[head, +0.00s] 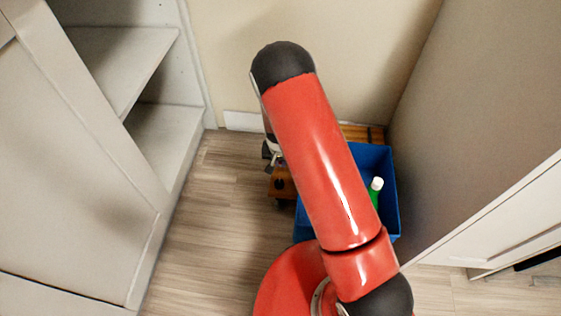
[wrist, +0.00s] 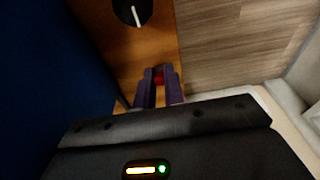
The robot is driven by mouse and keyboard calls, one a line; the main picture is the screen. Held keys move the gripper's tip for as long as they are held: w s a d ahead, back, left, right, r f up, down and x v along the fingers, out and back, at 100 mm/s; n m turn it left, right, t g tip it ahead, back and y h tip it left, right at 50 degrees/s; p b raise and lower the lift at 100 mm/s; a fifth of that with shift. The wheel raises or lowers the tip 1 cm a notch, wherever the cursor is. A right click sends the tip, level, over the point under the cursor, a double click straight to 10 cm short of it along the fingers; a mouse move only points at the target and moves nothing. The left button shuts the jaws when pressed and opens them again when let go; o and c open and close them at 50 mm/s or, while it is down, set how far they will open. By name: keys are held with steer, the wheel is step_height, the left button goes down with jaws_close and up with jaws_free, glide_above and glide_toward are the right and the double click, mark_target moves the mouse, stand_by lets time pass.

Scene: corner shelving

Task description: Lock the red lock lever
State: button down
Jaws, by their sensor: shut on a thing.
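The red lock lever (wrist: 158,79) shows as a small red piece between the two purple fingertips of my gripper (wrist: 159,76) in the wrist view. My gripper is shut on it, and the fingers hide most of it, so its angle cannot be told. It is at the edge of a wooden board (wrist: 165,45). In the head view my gripper (head: 271,160) is partly hidden behind my red arm, just above the wooden board (head: 283,183). The lever cannot be made out there.
A black knob with a white line (wrist: 132,10) is on the board near the lever. A blue bin (head: 392,200) holding a green bottle with a white cap (head: 376,186) stands right of the board. White shelving (head: 165,130) is at left, with clear wooden floor between.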

steer(key=c, duration=1.5)
jaws_free()
steer(key=r, duration=0.2)
steer(key=s+r, duration=0.1)
steer(key=r, duration=0.2)
steer(key=r+p, duration=0.1)
steer(key=r, duration=0.1)
steer(key=shift+s+a+r, duration=0.15)
steer(key=shift+r, duration=0.2)
